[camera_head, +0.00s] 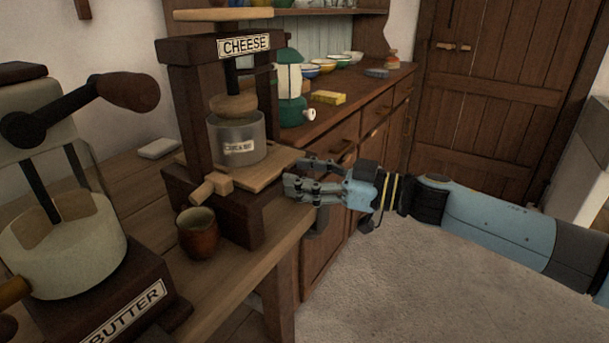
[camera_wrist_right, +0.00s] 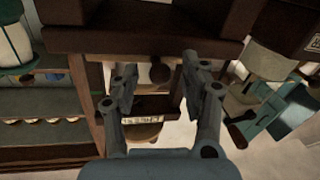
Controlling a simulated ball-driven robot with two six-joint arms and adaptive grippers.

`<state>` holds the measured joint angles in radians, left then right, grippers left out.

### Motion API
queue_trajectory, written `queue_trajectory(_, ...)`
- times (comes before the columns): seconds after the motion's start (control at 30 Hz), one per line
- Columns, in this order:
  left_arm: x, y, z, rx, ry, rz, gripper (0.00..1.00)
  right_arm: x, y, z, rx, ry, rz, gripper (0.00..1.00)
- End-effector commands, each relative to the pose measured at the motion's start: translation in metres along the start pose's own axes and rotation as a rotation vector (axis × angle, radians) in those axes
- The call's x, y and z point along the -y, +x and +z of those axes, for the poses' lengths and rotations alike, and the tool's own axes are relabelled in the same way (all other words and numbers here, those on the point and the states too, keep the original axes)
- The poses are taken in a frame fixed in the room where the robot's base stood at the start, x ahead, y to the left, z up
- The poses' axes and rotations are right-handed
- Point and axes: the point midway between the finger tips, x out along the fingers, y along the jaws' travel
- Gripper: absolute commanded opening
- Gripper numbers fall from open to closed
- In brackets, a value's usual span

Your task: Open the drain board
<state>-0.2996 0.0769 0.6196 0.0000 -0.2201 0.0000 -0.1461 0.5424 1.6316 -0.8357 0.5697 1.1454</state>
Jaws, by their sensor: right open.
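The cheese press (camera_head: 185,110) stands on the wooden table, a dark frame with a CHEESE sign. The drain board (camera_head: 272,172) is the pale wooden board under the grey mould (camera_head: 238,145), and its right part sticks out of the frame. My right gripper (camera_head: 291,176) is open and empty at the board's right end; I cannot tell whether it touches. In the right wrist view the spread fingers (camera_wrist_right: 158,75) show below dark wood, with no clear grip on anything. I cannot identify the board there for sure. My left gripper is not in view.
A brown cup (camera_head: 198,232) stands in front of the press. The BUTTER machine (camera_head: 75,250) fills the left. The floor (camera_head: 400,285) at the right is clear.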

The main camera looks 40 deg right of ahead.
Motion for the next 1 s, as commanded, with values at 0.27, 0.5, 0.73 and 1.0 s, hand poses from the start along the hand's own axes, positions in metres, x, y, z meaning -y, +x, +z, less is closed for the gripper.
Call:
queue_trajectory(0.27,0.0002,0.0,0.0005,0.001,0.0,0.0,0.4,0.0001,0.0002,0.0004,0.001,0.0,0.0,0.39)
queue_trajectory(0.5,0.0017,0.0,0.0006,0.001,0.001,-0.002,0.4,0.0001,0.0,0.0004,0.001,0.0,0.0,0.07)
queue_trajectory(0.73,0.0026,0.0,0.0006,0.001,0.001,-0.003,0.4,0.0001,-0.0001,0.0005,0.001,-0.001,0.0,0.0)
queue_trajectory(1.0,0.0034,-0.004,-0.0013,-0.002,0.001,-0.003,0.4,0.0009,-0.0043,-0.0004,0.003,0.0,-0.001,0.0)
